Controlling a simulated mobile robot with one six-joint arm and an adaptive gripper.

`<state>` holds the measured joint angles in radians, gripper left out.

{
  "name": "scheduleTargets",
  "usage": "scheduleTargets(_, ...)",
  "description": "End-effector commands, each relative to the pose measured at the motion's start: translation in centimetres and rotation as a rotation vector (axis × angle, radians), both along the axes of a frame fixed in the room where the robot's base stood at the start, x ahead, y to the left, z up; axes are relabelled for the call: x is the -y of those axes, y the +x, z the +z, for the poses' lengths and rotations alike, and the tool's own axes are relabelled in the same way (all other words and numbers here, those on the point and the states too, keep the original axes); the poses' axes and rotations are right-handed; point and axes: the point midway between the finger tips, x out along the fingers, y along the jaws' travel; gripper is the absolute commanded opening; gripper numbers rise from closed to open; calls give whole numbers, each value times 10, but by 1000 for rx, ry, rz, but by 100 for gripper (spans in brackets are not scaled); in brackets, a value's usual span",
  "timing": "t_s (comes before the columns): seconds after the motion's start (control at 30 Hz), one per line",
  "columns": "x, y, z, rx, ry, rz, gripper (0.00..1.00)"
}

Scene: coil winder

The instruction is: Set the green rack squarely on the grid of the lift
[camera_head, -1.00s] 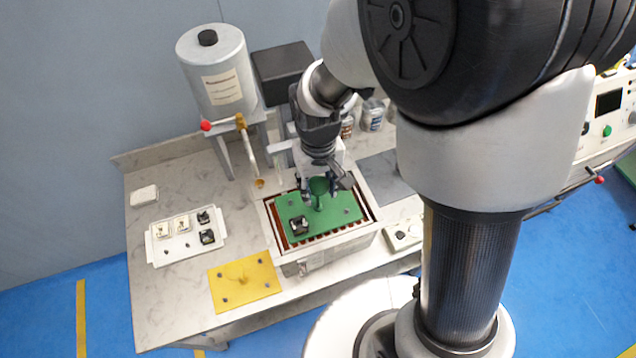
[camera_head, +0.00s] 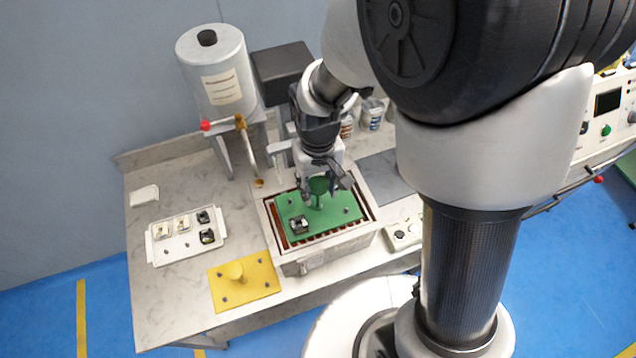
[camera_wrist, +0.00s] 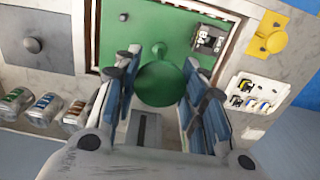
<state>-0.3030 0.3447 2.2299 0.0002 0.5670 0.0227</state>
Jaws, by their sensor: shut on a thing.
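The green rack (camera_head: 337,217) lies over the open top of the lift's tank, carrying a small black part (camera_head: 299,225) near its front left corner. My gripper (camera_head: 318,188) is above the rack, shut on its green round-topped handle (camera_wrist: 160,84). The blue-padded fingers stand on both sides of the handle in the wrist view. The reddish-brown grid (camera_head: 327,236) shows as a strip along the rack's front and left edges. The rest of the grid is hidden under the rack. I cannot tell whether the rack rests on the grid or hangs just above it.
A yellow plate with a knob (camera_head: 258,285) lies left of the tank. A white tray (camera_head: 163,253) with small parts stands farther left. A grey cylinder (camera_head: 217,75) stands behind, and jars (camera_head: 372,114) stand at the back right. A control box (camera_head: 403,236) sits right of the tank.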

Motion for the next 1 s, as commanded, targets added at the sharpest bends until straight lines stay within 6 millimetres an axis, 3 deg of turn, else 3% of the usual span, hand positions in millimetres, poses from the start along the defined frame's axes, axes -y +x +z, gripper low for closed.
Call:
scheduleTargets(0.87, 0, 0, -18, 0, 0, 0, 0)
scheduleTargets(0.9, 0, 0, -19, 1, 0, 0, 39)
scheduleTargets(1.0, 0, 0, -18, 1, 0, 0, 46)
